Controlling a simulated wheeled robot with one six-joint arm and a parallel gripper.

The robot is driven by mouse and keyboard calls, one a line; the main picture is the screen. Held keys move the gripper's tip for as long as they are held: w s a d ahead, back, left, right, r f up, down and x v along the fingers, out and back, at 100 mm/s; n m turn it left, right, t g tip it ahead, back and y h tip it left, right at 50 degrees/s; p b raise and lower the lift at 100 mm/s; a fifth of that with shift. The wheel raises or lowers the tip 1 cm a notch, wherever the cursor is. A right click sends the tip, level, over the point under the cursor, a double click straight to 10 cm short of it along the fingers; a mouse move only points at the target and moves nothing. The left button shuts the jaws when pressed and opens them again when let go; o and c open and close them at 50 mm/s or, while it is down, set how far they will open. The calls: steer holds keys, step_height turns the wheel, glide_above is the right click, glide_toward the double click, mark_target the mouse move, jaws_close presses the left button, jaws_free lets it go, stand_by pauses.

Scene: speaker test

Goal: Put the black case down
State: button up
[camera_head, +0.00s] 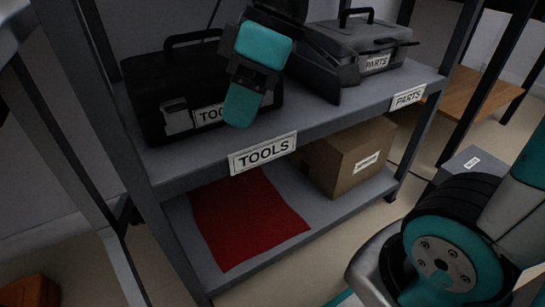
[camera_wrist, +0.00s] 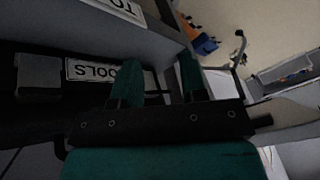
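The black case (camera_head: 150,92) stands upright on the left of the upper shelf (camera_head: 330,105), its handle raised and its TOOLS label partly covered. The handle is clear of the fingers. I cannot tell whether a finger touches the case.
A cardboard box (camera_head: 345,158) and a red cloth (camera_head: 245,218) lie on the lower shelf. The shelf edge carries a TOOLS sign (camera_head: 263,152) and a PARTS sign (camera_head: 407,97).

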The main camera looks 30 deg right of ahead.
steer(key=s+f+m, duration=0.3)
steer(key=s+f, duration=0.2)
steer(key=s, duration=0.3)
steer(key=shift+a+f+g+h, duration=0.3)
steer(key=shift+a+f+h, duration=0.05)
steer(key=shift+f+h, duration=0.05)
steer(key=shift+r, duration=0.1)
step_height(320, 180, up, 54)
steer(key=p, duration=5.4)
